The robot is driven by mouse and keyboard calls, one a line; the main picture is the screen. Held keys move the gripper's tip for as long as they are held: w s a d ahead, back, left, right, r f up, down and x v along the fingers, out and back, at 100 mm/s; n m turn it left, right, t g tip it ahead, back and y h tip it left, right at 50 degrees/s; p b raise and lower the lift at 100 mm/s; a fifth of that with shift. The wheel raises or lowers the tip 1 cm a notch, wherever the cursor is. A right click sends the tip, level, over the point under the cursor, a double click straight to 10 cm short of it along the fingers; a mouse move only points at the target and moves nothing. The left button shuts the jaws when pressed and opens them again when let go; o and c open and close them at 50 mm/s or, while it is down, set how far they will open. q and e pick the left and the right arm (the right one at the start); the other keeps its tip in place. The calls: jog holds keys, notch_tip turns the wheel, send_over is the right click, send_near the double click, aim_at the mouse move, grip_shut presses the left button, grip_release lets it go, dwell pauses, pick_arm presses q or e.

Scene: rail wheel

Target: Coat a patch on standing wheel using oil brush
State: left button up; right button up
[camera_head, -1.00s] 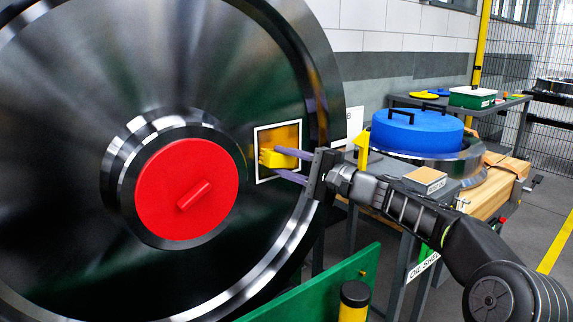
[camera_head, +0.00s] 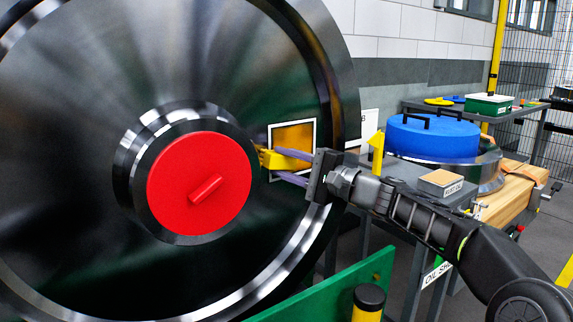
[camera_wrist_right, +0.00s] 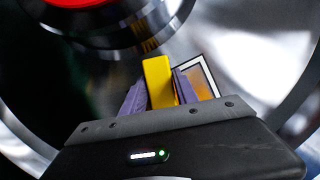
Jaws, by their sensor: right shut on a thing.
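The standing wheel (camera_head: 75,150) is a large, shiny dark disc filling the left of the head view, with a red hub cap (camera_head: 200,182). A white-framed square patch (camera_head: 315,142) on its face looks amber inside; the patch also shows in the right wrist view (camera_wrist_right: 207,86). My right gripper (camera_head: 287,167) is shut on the yellow oil brush (camera_head: 271,158). In the right wrist view the brush (camera_wrist_right: 158,82) stands between the two purple fingers, left of the patch. The brush's tip is hard to see, so I cannot tell whether it touches the wheel. My left gripper is out of view.
A blue round lid (camera_head: 433,137) with black handles sits on a metal vessel on the bench at right. A small labelled block (camera_head: 440,183) lies in front of it. A green panel (camera_head: 340,285) and a black-capped yellow post (camera_head: 368,300) stand low in front.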

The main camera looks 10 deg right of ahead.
jog(key=shift+a+r+p, duration=0.1)
jog(key=shift+r+p, duration=0.45)
jog(key=shift+r, duration=0.4)
jog(key=shift+w+d+p, duration=0.3)
jog(key=shift+d+p, duration=0.15)
jog(key=shift+d, duration=0.35)
jog(key=shift+w+d+p, duration=0.3)
jog(key=shift+d+p, duration=0.1)
jog(key=shift+d, duration=0.35)
jog(key=shift+w+d, duration=0.15)
jog(key=shift+d, duration=0.2)
jog(key=shift+w+d+p, duration=0.25)
jog(key=shift+d+p, duration=0.25)
jog(key=shift+d, duration=0.1)
jog(key=shift+w+d+p, duration=0.25)
jog(key=shift+d+p, duration=0.2)
jog(key=shift+d, duration=0.15)
jog(key=shift+w+d, duration=0.2)
jog(key=shift+d, duration=0.4)
